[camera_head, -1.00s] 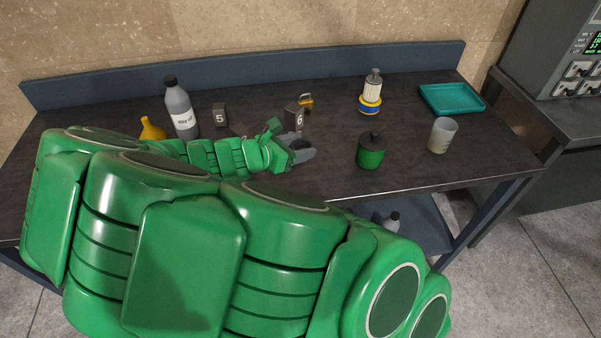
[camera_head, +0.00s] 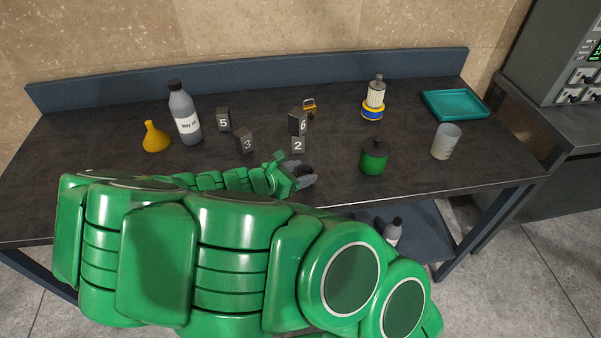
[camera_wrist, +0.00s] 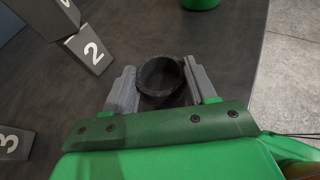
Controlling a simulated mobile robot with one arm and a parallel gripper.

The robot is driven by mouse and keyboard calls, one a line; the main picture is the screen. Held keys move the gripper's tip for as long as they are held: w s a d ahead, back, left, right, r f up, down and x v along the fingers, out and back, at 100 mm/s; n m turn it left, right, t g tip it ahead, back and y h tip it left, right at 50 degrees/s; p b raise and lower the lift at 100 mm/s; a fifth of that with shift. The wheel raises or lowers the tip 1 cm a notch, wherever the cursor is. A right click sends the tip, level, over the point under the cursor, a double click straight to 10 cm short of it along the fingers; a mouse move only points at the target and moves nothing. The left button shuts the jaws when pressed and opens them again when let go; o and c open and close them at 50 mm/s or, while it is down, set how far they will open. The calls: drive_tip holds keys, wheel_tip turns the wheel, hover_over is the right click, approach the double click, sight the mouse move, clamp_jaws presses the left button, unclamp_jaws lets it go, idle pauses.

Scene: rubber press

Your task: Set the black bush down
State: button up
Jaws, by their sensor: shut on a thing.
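The black bush (camera_wrist: 160,79) is a short dark ring in the wrist view, with its opening facing the camera. My gripper (camera_wrist: 160,88) has its two grey fingers on either side of it, shut on it. In the head view my gripper (camera_head: 303,178) is over the front part of the table, with the dark bush (camera_head: 307,171) partly visible between the fingers. The bush is close to the tabletop (camera_wrist: 235,50); whether it touches the surface I cannot tell.
Dark numbered blocks 2 (camera_head: 298,146), 3 (camera_head: 246,141), 5 (camera_head: 223,120) and 6 (camera_head: 298,122) stand behind my gripper. A green pot (camera_head: 374,158) is to its right, with a cup (camera_head: 446,142) beyond. A yellow funnel (camera_head: 156,137) and grey bottle (camera_head: 185,115) stand left. The table's front edge is near.

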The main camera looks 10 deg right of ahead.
drive_tip(key=shift+f, duration=0.15)
drive_tip(key=o, duration=1)
drive_tip(key=v, duration=1.2)
